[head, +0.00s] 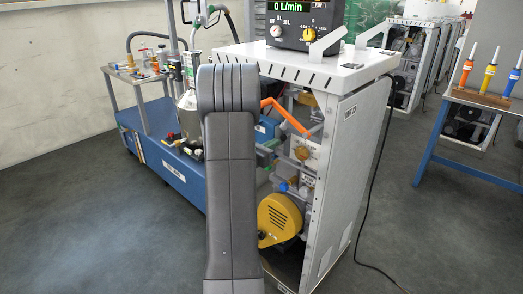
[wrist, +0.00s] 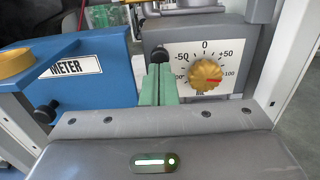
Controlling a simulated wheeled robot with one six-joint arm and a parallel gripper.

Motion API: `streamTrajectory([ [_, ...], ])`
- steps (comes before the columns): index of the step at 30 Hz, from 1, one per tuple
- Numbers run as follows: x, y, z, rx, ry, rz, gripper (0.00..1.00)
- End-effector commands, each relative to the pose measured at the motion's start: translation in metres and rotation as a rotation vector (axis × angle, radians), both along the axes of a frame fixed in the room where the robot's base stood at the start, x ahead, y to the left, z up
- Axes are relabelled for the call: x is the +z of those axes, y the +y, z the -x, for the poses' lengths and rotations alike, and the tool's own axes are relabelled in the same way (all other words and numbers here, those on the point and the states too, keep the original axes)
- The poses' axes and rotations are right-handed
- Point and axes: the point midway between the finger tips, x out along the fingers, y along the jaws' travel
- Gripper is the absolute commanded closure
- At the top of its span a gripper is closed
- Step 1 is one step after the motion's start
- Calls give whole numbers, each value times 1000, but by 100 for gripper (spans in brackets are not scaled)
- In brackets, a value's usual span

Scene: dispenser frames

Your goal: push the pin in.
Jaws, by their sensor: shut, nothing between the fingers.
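In the wrist view a black round-ended part (wrist: 160,54), which looks like the pin, sits on the grey dial box, left of the -50 mark. My gripper (wrist: 157,76) has green fingers that are shut and empty. Its fingertips are just below the black part in the picture and overlap its lower edge. I cannot tell whether they touch it, nor how far it stands out.
A blue box labelled METER (wrist: 90,68), with a black knob (wrist: 47,110), is left of the fingers. In the head view the white dispenser frame (head: 345,180) has an orange handle (head: 290,115) and a yellow round cover (head: 279,217). A black cable lies on the floor at right.

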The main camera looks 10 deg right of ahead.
Motion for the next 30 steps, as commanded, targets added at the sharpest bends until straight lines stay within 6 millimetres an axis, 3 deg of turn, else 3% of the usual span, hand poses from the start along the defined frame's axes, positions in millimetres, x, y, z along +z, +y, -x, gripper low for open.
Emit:
streamTrajectory([
  [6,0,-16,-12,0,0,0,100],
  [19,-1,-18,-15,1,-1,-1,100],
  [30,1,-37,-29,0,-1,0,100],
])
